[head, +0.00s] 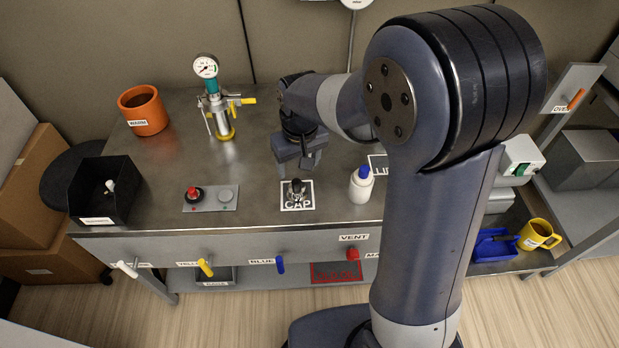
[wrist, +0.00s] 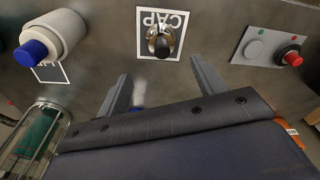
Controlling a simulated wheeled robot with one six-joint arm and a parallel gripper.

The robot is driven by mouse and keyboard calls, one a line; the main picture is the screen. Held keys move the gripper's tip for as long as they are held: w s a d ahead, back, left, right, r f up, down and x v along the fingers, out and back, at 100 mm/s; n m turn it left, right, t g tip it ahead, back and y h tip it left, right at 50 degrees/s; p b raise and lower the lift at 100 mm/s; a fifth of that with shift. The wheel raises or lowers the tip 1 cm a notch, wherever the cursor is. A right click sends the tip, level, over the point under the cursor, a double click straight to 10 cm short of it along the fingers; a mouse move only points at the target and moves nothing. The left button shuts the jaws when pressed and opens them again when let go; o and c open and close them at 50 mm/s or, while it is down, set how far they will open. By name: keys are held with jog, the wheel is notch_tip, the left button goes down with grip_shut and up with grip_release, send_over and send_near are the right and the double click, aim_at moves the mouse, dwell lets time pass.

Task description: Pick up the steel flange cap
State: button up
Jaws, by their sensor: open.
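The steel flange cap (head: 296,191) stands on the square marked CAP on the steel bench in the head view. In the wrist view the cap (wrist: 160,40) shows a shiny base with a dark knob, at the top middle. My gripper (head: 298,168) is just behind the cap and above the bench in the head view. Its two fingers are spread apart with nothing between them in the wrist view (wrist: 160,85). The cap lies beyond the fingertips, roughly centred between them, and is not touched.
A white bottle with a blue top (head: 361,185) stands right of the cap. A button plate (head: 210,198) lies to the left. A gauge assembly (head: 215,100), an orange pot (head: 143,110) and a black bin (head: 105,190) stand farther left. The bench's front edge is close to the cap.

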aim_at(296, 181)
jog(key=f, duration=0.6)
jog(key=w+f, duration=0.1)
jog(key=f, duration=0.3)
jog(key=shift+a, duration=0.4)
jog(key=c, duration=1.1)
jog(key=shift+c, duration=0.2)
